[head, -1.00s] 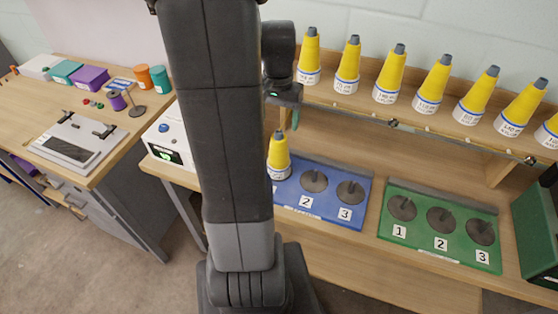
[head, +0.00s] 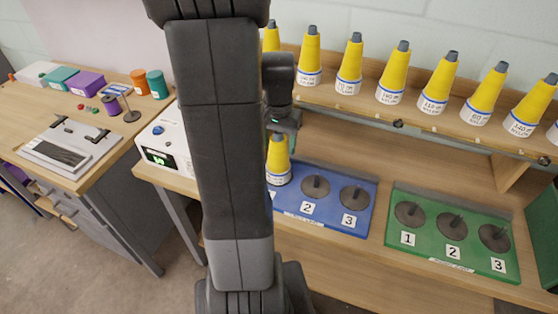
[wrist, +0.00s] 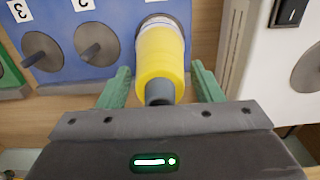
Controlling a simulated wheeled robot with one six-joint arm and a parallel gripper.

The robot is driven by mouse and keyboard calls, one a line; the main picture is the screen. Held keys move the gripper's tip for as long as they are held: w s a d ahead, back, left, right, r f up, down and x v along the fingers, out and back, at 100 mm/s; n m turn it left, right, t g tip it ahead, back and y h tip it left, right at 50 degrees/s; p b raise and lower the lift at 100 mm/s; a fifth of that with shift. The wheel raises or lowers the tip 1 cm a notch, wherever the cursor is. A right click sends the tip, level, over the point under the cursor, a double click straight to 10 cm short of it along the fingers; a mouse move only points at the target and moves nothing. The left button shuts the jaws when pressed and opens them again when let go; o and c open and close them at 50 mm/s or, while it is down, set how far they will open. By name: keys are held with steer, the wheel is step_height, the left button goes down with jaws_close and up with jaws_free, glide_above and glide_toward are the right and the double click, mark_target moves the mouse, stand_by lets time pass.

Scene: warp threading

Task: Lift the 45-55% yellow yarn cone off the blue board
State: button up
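The yellow yarn cone (head: 278,160) stands upright at the left end of the blue board (head: 334,216), its grey tip up and a white label round its base. In the wrist view the cone (wrist: 160,52) points its grey tip towards my gripper (wrist: 160,68). The green fingers are open, one on each side of the cone's upper part, with a visible gap on both sides. In the head view my gripper (head: 284,126) is just above the cone, partly hidden by my arm. The label's percentage is not readable.
Blue board posts 2 (head: 315,186) and 3 (head: 354,197) are bare. A green board (head: 430,258) with bare posts lies to the right. Several yellow cones stand on the shelf (head: 430,120) behind. A white device (head: 165,142) with a display is close on the left.

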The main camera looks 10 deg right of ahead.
steer(key=c, duration=0.4)
step_height(320, 180, up, 8)
steer(key=p, duration=0.6)
stand_by(0.4)
